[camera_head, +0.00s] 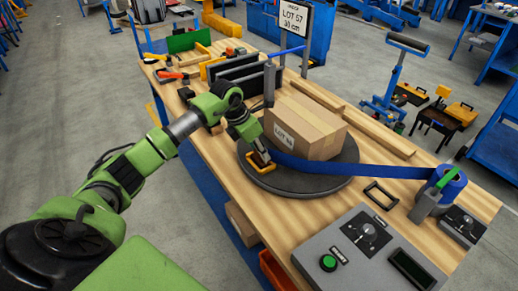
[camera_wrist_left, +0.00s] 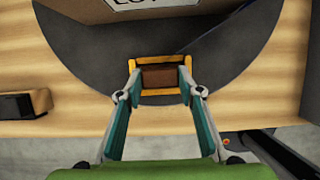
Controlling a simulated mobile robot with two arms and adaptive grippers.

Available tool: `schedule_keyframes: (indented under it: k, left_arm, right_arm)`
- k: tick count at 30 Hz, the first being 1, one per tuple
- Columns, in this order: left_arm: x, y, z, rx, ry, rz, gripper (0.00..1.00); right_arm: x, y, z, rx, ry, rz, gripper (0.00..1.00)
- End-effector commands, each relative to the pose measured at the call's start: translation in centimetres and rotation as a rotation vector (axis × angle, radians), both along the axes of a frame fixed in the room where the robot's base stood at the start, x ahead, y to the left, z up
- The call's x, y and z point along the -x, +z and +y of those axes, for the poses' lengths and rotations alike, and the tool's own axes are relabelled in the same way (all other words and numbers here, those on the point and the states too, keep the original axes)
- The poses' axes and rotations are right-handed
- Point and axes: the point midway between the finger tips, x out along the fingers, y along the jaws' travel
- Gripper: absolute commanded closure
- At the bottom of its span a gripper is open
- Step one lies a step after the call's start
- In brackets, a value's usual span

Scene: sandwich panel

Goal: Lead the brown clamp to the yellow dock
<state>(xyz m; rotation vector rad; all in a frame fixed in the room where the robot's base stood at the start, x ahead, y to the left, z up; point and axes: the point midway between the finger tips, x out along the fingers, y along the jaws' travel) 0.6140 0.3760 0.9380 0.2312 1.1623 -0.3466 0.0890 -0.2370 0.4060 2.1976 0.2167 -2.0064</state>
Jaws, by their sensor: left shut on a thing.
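The brown clamp (camera_wrist_left: 159,78) is a small brown block between my left gripper's fingers. The yellow dock (camera_wrist_left: 160,62) is a low yellow frame; in the left wrist view its edges show around the clamp. Whether the clamp is seated in it or just above it, I cannot tell. In the head view the yellow dock (camera_head: 258,164) lies at the front left edge of the dark turntable, under my left gripper (camera_head: 262,153), which hides most of the clamp. My left gripper (camera_wrist_left: 160,76) is shut on the clamp. My right gripper is not in view.
A cardboard box (camera_head: 306,127) stands on the round turntable (camera_head: 290,183). A blue strap (camera_head: 370,172) runs past the box to a blue roll (camera_head: 452,183) at the right. A black frame (camera_head: 381,194) and a grey control panel (camera_head: 365,250) sit near the front.

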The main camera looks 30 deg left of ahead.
Motion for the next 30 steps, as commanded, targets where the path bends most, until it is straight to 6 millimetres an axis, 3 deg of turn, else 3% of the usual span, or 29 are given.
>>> schedule_keyframes:
  k: [4,5,6,7,20,30]
  left_arm:
    - [0.0,0.1,0.0,0.000,0.000,-0.001,0.88]
    - [0.0,0.1,0.0,0.000,0.000,-0.001,0.61]
    - [0.0,0.1,0.0,0.000,0.000,-0.001,0.50]
    - [0.0,0.1,0.0,0.000,0.000,-0.001,0.46]
    - [0.2,0.8,0.2,-0.003,0.000,-0.001,0.46]
    - [2.5,6.9,1.2,-0.004,0.001,-0.004,0.46]
  right_arm:
    - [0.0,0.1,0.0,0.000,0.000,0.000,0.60]
    - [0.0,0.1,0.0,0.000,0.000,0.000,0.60]
    - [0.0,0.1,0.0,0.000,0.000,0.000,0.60]
    - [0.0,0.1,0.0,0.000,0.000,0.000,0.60]
    - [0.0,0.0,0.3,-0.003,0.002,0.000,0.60]
    - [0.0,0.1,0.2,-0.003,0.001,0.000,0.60]
